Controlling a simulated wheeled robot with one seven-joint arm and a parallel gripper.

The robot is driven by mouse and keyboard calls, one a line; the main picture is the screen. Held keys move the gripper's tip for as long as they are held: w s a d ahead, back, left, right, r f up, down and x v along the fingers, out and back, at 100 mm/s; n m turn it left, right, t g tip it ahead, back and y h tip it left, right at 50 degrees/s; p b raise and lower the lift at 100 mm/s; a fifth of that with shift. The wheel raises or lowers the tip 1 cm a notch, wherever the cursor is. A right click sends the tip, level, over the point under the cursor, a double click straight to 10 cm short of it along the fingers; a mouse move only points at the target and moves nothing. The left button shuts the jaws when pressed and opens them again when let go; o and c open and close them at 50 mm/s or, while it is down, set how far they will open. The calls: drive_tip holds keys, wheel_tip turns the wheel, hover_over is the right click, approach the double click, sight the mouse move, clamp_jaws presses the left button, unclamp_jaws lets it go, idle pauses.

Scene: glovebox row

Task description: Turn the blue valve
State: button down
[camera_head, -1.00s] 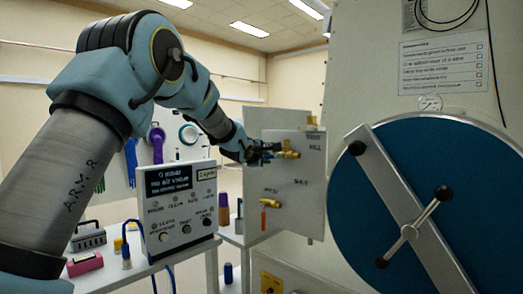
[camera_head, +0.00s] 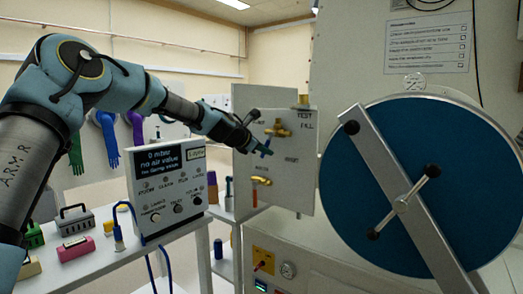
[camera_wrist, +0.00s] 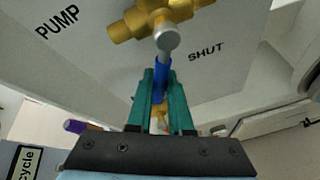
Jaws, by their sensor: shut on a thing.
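The blue valve is a brass body (camera_head: 278,130) on a pale upright panel, with a blue lever handle (camera_head: 265,152) slanting down and to the left of it. In the wrist view the brass body (camera_wrist: 160,17) is at the top, with a round grey pivot cap and the blue handle (camera_wrist: 161,68) below it. My gripper (camera_wrist: 159,80) has green fingers on both sides of the handle and is shut on it. The printed words PUMP and SHUT show on the panel to either side.
A second brass valve with a red handle (camera_head: 254,197) is lower on the same panel (camera_head: 295,205). A large round blue door (camera_head: 340,210) with a metal bar stands to the right. A control box (camera_head: 168,190) stands on the bench to the left.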

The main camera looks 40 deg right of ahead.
sight(287, 135)
drive_tip(key=s+d+r+n+g+h+p, duration=0.1)
drive_tip(key=s+r+n+g+h, duration=0.1)
drive_tip(key=n, duration=0.7)
drive_tip(key=s+d+r+n+g+h+p, duration=0.1)
drive_tip(key=s+r+n+g+h, duration=0.2)
drive_tip(key=n, duration=0.6)
drive_tip(key=shift+s+r+g+h, duration=0.15)
drive_tip(key=shift+s+g+h, duration=0.45)
drive_tip(key=shift+s+h, duration=0.8)
drive_tip(key=shift+s+d+r, duration=0.1)
drive_tip(key=shift+s, duration=0.2)
drive_tip(key=c, duration=0.8)
unclamp_jaws()
drive_tip(key=shift+c, duration=0.2)
drive_tip(key=b+v, duration=0.3)
drive_tip(key=v, duration=0.7)
drive_tip(key=shift+a+b, duration=0.35)
drive_tip(key=shift+a, duration=0.05)
